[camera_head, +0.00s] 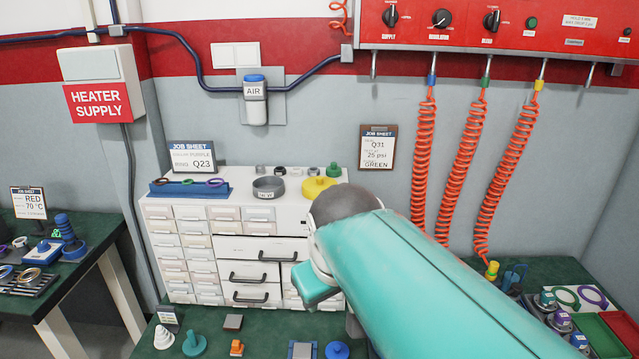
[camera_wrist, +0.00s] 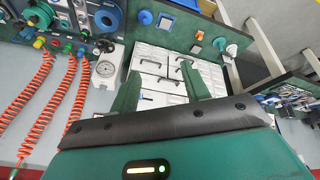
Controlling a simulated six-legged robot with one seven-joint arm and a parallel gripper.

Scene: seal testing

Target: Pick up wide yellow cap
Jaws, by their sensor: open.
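The wide yellow cap (camera_head: 318,188) sits on top of the white drawer cabinet (camera_head: 230,242), near its right end, partly behind my arm in the head view. I cannot make the cap out in the wrist view. My gripper (camera_wrist: 160,80) is open and empty, its two green fingers spread before the cabinet's drawer fronts. In the head view my arm covers the right part of the cabinet, and the fingertips cannot be told there.
On the cabinet top, a grey ring (camera_head: 268,188), a green knobbed cap (camera_head: 334,170) and small grey caps stand near the yellow cap. A blue ring rack (camera_head: 188,189) is at the left. Orange coiled hoses (camera_head: 424,165) hang at right. A green bench (camera_head: 195,330) is in front.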

